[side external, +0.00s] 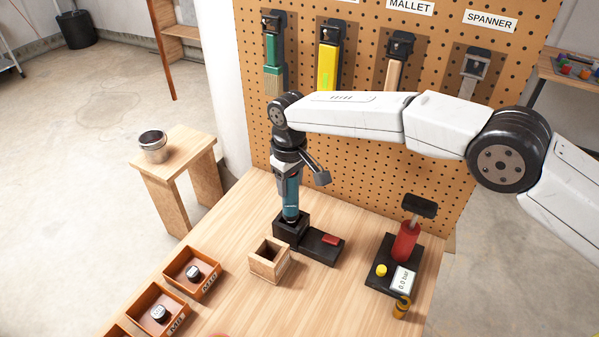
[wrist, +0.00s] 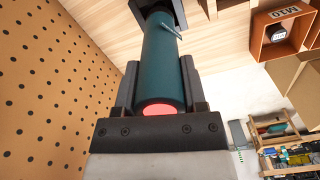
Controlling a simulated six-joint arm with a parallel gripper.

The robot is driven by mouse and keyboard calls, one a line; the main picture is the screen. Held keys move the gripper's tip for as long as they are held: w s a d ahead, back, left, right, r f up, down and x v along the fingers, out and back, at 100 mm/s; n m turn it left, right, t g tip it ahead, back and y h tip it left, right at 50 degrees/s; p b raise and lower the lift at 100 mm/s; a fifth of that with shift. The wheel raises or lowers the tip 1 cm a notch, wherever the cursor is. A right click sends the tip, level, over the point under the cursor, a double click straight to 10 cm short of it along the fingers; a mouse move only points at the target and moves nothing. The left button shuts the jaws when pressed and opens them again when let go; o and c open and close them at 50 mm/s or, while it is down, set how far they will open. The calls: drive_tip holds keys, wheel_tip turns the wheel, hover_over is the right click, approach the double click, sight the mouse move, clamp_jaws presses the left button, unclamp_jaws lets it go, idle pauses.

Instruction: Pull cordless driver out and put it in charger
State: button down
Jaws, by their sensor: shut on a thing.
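The cordless driver (side external: 291,195) is a teal, upright cylinder with a dark upper part. My gripper (side external: 288,172) is shut on it from above. In the wrist view the driver (wrist: 162,60) lies between the two dark fingers of my gripper (wrist: 160,85), with a red round end facing the camera. The charger (side external: 322,247) is a black base with a square socket at its left end and a red patch on top. The driver's lower end is at the socket's mouth; how deep it sits is hidden.
A red pump (side external: 405,243) on a black base stands to the right. Orange bins (side external: 192,272) line the front left edge. The pegboard (side external: 375,165) with hung tools rises behind.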

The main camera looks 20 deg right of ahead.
drive_tip(key=shift+f, duration=1.55)
drive_tip(key=shift+c, duration=0.3)
unclamp_jaws()
drive_tip(key=shift+f, duration=0.1)
drive_tip(key=shift+r, duration=3.95)
